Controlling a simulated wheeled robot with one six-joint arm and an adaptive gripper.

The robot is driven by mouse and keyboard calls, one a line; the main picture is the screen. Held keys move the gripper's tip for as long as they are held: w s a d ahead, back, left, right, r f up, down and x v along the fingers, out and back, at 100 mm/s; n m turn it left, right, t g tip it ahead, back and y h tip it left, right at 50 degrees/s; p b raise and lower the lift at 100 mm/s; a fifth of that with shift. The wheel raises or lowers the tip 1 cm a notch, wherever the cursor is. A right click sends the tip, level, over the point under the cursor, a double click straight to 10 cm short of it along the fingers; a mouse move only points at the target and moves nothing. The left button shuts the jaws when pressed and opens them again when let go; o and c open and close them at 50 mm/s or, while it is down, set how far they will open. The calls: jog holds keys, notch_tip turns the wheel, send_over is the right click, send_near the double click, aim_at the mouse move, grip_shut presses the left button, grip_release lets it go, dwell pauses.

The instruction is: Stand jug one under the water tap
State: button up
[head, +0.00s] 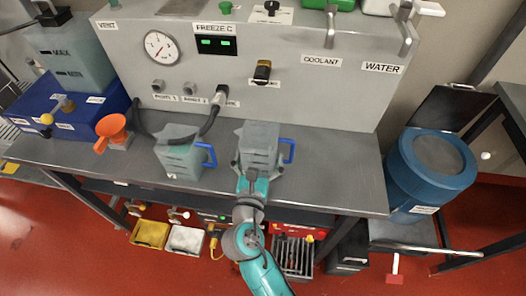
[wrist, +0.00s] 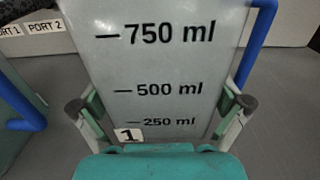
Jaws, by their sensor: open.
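Jug one (head: 261,140) is a grey translucent jug with a blue handle on its right, upright on the grey bench (head: 330,175). In the wrist view, jug one (wrist: 160,62) fills the middle, with its "1" label and 250, 500 and 750 ml marks. My gripper (head: 256,172) is open at the jug's near side. In the wrist view its fingers (wrist: 162,104) stand either side of the jug's lower part; I cannot tell whether they touch it. The water tap (head: 405,32) is at the panel's right end, above the WATER label, to the right of jug one.
A second blue-handled jug (head: 180,157) stands left of jug one, near a black hose (head: 205,125). The coolant tap (head: 330,25) is left of the water tap. The bench right of jug one is clear. A blue drum (head: 432,180) stands beyond its right end.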

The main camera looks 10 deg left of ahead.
jog(key=shift+c, duration=0.3)
jog(key=c, duration=0.9)
